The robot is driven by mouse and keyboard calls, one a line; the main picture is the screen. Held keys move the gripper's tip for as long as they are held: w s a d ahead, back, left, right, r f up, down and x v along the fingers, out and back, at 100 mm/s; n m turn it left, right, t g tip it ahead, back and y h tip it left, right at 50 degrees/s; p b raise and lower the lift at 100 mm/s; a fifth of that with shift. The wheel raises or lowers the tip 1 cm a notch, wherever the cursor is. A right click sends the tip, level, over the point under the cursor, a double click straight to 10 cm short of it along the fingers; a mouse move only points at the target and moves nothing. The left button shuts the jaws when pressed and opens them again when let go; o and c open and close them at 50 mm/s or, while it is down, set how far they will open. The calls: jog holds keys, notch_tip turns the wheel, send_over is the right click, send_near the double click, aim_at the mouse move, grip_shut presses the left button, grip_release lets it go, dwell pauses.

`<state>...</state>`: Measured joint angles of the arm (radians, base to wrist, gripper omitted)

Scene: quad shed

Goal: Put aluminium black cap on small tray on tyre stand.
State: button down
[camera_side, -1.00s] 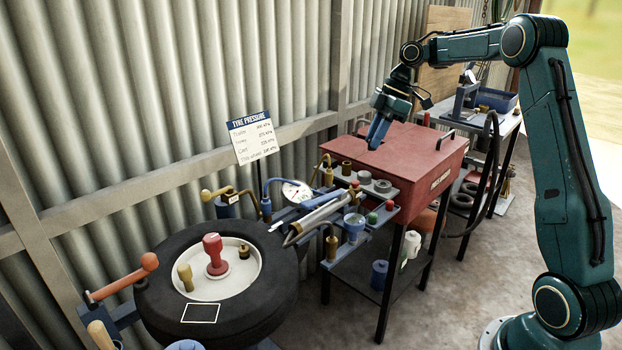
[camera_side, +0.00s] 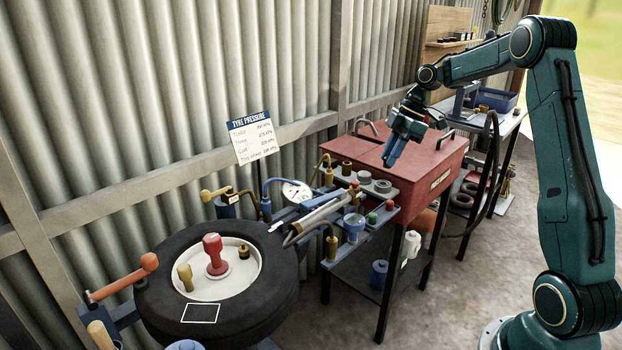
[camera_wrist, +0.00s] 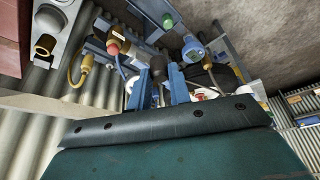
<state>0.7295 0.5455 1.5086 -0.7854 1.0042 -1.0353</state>
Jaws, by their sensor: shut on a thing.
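My gripper (camera_side: 389,163) is over the red tool chest in the side view, tilted downward. In the wrist view its two blue fingers (camera_wrist: 160,86) are closed around a small dark piece (camera_wrist: 158,68), which looks like the black cap. In the side view I cannot make out the held piece.
The red tool chest (camera_side: 430,165) stands below my gripper, with raised handles on top. The tyre (camera_side: 160,310) lies at the lower left. A pressure gauge (camera_side: 296,192) and several fittings crowd the stand. A workbench (camera_side: 500,120) with a blue bin stands behind.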

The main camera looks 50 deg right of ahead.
send_over(383, 215)
notch_tip(383, 215, down, 11)
jog(key=shift+r, duration=0.1)
jog(key=shift+f, duration=2.2)
jog(key=c, duration=1.3)
grip_release()
jog(key=shift+f, duration=0.15)
jog(key=v, duration=1.2)
jog(key=shift+r, duration=0.25)
jog(key=shift+a, duration=0.1)
